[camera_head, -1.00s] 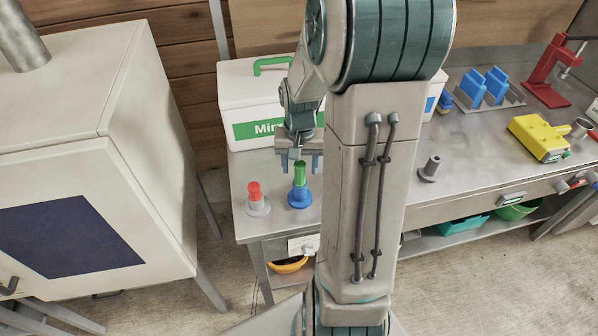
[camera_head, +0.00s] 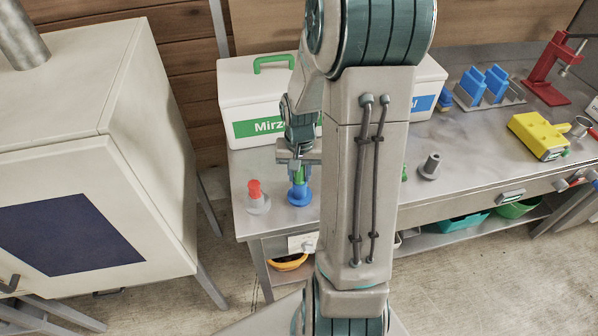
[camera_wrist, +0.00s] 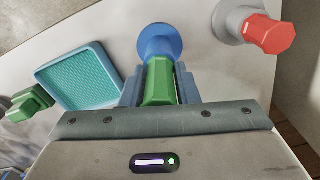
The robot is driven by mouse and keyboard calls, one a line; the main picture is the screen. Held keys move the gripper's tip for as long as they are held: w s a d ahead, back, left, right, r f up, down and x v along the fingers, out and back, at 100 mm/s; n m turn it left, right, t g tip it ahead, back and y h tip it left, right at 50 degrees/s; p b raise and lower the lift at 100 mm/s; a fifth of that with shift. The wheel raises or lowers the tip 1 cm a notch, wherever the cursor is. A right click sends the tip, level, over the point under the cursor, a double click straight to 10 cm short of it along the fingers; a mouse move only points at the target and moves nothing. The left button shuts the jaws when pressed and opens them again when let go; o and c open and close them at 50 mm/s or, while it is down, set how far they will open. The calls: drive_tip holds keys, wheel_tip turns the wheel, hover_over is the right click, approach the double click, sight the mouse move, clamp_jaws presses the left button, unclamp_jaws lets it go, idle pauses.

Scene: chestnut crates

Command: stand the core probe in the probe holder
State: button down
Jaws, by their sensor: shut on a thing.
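A green-handled tool (camera_head: 299,173), which looks like a probe, stands upright in a round blue base (camera_head: 299,196) near the bench's left end. My gripper (camera_head: 300,167) is above it with the jaws shut on the green handle. In the wrist view, the green handle (camera_wrist: 158,88) is between the two fingers and the blue base (camera_wrist: 160,42) is just beyond. A red-topped piece (camera_head: 254,189) stands in a grey base (camera_head: 259,206) to the left. An empty-looking grey holder (camera_head: 430,166) stands to the right, past my arm. I cannot tell which stand is the probe holder.
White boxes with green (camera_head: 262,98) and blue (camera_head: 425,104) labels stand behind. A teal tray (camera_wrist: 82,76) and another green piece (camera_wrist: 30,103) show in the wrist view. A yellow device (camera_head: 538,136), blue blocks (camera_head: 485,88) and red press (camera_head: 548,75) are at right.

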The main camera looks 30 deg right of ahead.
drive_tip(key=shift+r+p, duration=0.45)
drive_tip(key=shift+r, duration=0.2)
idle(0.4)
drive_tip(key=c, duration=2.1)
unclamp_jaws()
clamp_jaws()
drive_tip(key=shift+r+p, duration=2.25)
drive_tip(key=shift+r, duration=0.9)
drive_tip(key=shift+a, duration=0.1)
